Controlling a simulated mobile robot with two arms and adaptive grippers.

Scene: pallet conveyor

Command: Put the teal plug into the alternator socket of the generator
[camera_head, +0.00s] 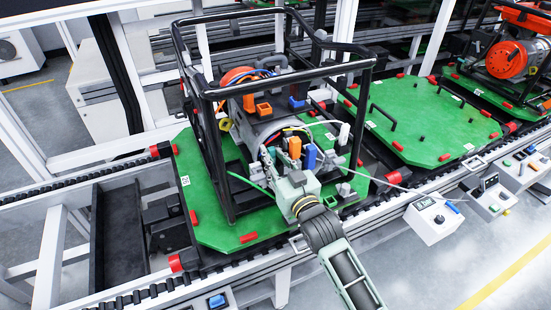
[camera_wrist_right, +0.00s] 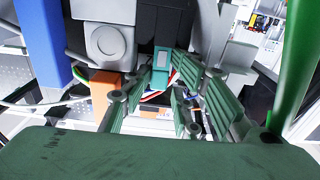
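The generator (camera_head: 262,130) stands in a black tube frame on a green pallet. My right gripper (camera_head: 283,160) reaches into its near side, among several coloured plugs and cables. In the right wrist view, the green ribbed fingers of my right gripper (camera_wrist_right: 162,82) converge around a teal block with a pale face, which looks like the teal plug (camera_wrist_right: 162,58). It lies at or just beyond the fingertips; I cannot tell whether they touch it. Whether it sits in a socket is hidden. The alternator socket cannot be made out clearly. My left gripper is not in view.
An orange plug (camera_head: 295,147) and a blue plug (camera_head: 310,157) stand close beside my right gripper. The black frame (camera_head: 228,175) surrounds the work area. A white cable runs right towards a control box (camera_head: 433,218). An empty green pallet (camera_head: 425,125) lies to the right.

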